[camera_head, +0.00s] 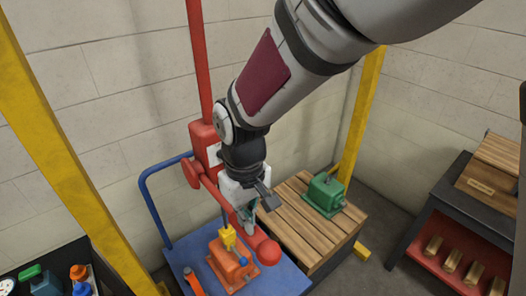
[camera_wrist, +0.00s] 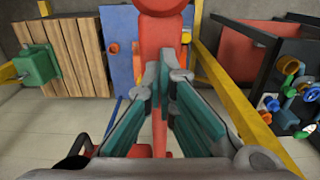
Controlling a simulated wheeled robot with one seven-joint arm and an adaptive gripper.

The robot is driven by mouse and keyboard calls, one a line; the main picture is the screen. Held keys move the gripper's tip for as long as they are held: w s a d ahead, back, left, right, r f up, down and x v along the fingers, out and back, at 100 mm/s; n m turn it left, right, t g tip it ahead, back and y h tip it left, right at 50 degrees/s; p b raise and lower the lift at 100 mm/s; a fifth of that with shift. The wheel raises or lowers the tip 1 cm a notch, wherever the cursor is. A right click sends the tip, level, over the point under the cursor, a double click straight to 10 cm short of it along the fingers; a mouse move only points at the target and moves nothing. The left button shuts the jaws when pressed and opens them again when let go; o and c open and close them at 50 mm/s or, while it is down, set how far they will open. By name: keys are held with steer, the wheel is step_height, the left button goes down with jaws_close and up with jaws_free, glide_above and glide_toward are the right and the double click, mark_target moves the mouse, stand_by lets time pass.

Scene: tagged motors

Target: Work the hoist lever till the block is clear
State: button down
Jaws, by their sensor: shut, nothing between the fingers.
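The red hoist lever (camera_head: 212,188) slants down from the red hoist housing (camera_head: 204,140) to a round red knob (camera_head: 268,251). The orange motor block (camera_head: 231,262) is at the blue cart, below a yellow hook (camera_head: 228,237); I cannot tell whether it touches the cart. My gripper (camera_head: 249,214) is by the lever near its knob end, partly covering it. In the wrist view its teal fingers (camera_wrist: 165,72) are shut with nothing between them. A large red rounded part (camera_wrist: 163,32) lies just beyond the tips; contact is unclear.
The blue cart (camera_head: 285,279) has a blue rail on its left. A green motor (camera_head: 325,192) sits on a slatted wooden crate (camera_head: 296,226) to the right. Yellow posts (camera_head: 60,150) flank the hoist. A dark bench (camera_head: 455,215) stands far right; a dark tray with bottles is lower left.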

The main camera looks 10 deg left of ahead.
steer(key=shift+f+b, duration=0.85)
steer(key=shift+f, duration=2)
steer(key=shift+a+f, duration=0.1)
steer(key=f, duration=0.1)
steer(key=f+b, duration=0.1)
steer(key=f, duration=0.1)
steer(key=shift+w+a+f, duration=0.15)
steer(key=shift+w+a, duration=0.2)
steer(key=shift+w, duration=0.05)
step_height(320, 180, up, 17)
steer(key=p, duration=0.6)
